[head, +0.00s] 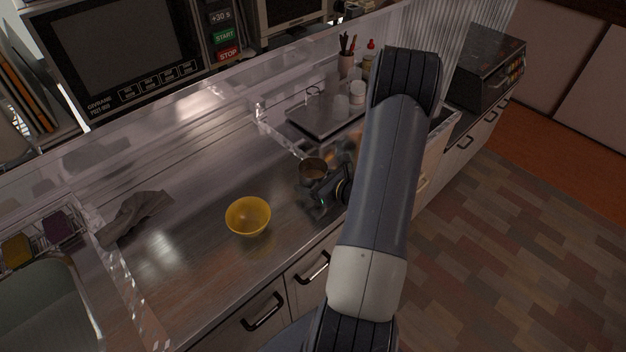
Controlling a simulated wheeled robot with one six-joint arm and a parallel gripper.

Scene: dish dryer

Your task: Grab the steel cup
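A small steel cup (311,168) with a round rim and a brownish inside stands upright on the metal counter, right of the middle of the head view. My gripper (318,190) is low over the counter just in front of the cup, at its lower right in the picture, and overlaps part of it. The fingers are dark and small, and my arm hides part of the wrist. I cannot tell whether the fingers touch the cup or how far apart they are.
A yellow bowl (248,216) stands left of my gripper. A grey cloth (135,215) lies further left, near the sink (45,305). A dark tray (322,122) with small white containers is behind the cup. The counter between cloth and bowl is clear.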

